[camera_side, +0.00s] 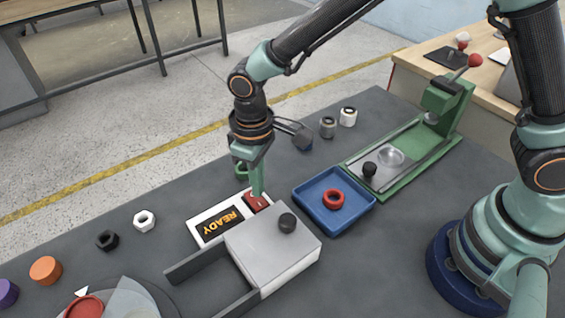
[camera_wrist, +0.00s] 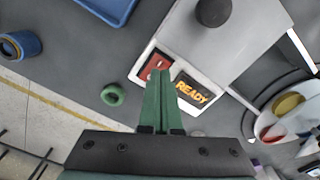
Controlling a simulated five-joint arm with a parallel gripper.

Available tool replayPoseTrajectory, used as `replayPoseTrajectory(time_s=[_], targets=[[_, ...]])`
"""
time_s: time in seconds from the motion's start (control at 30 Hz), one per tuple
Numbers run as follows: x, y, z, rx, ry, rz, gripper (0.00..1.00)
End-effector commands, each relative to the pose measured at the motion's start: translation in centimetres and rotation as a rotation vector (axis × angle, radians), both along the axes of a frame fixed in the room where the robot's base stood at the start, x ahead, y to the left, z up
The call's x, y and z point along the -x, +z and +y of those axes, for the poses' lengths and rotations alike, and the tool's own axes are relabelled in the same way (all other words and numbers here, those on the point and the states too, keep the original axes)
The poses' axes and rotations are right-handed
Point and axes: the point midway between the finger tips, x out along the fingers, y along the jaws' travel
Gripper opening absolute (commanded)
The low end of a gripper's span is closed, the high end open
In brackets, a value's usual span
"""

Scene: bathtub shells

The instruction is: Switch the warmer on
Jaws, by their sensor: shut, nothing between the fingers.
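The warmer is a pale grey box with a flat lid (camera_side: 262,252) and a black knob (camera_side: 287,223); its lid also shows in the wrist view (camera_wrist: 240,45). Its white front panel carries a dark display (camera_side: 222,224) with READY in orange letters, seen in the wrist view too (camera_wrist: 193,91). Beside the display is a red rocker switch (camera_side: 251,205), partly covered by my fingers in the wrist view (camera_wrist: 146,70). My gripper (camera_side: 258,194) is shut and empty, pointing down with its fingertips at the switch. I cannot tell whether they touch it.
A blue tray (camera_side: 360,211) holding a red ring (camera_side: 333,199) stands right of the warmer. A green ring (camera_wrist: 112,95) lies close behind my gripper. A green-framed press (camera_side: 445,105) stands at the back right. White (camera_side: 144,220) and black (camera_side: 107,240) nuts lie left.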

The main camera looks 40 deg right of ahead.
Motion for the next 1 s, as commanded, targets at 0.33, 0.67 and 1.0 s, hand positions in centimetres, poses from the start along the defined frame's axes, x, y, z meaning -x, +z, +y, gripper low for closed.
replayPoseTrajectory(time_s=[0.33, 0.67, 1.0], targets=[[-0.1, 2.6, 0.0, -0.001, 0.0, -0.003, 0.0], [0.0, 3.7, 0.0, 0.0, 0.0, -0.001, 0.0], [-0.4, 5.2, -1.4, -0.016, -0.029, -0.024, 0.0]])
